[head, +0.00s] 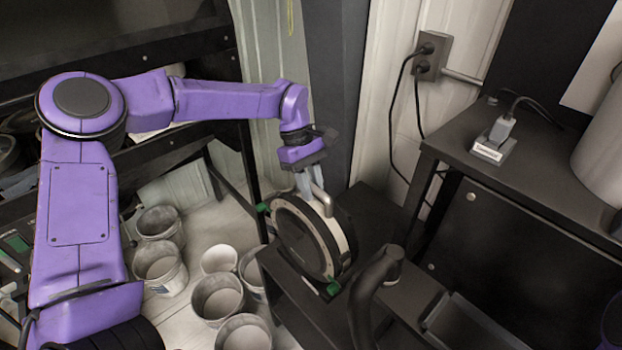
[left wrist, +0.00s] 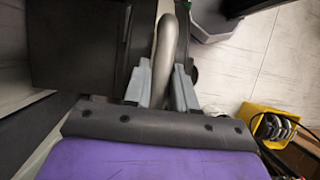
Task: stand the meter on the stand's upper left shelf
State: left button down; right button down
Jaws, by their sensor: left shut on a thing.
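The meter (head: 300,243) is a round, dark-faced disc with a pale rim, green corner pieces and a metal loop handle on top. It is upright in the middle of the head view. My left gripper (head: 312,188) is above it, shut on the handle. In the left wrist view the curved grey handle (left wrist: 164,55) runs between the two fingers of my left gripper (left wrist: 160,88). The dark stand (head: 283,296) shows under and around the meter. The meter's lower edge is at a stand shelf; I cannot tell whether it rests there. My right gripper is not in view.
Several pale buckets (head: 160,265) stand on the floor left of the stand. A dark curved tube (head: 366,290) rises close to the meter's right. A dark cabinet (head: 540,180) with a small labelled device (head: 493,148) stands right. A yellow bin (left wrist: 262,118) shows in the wrist view.

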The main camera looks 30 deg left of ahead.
pick_arm(q)
jog(key=shift+d+r, duration=0.1)
jog(key=shift+r, duration=0.05)
jog(key=c, duration=0.9)
grip_release()
jog(key=shift+s, duration=0.15)
jog(key=b+v, duration=0.1)
jog(key=v, duration=1.1)
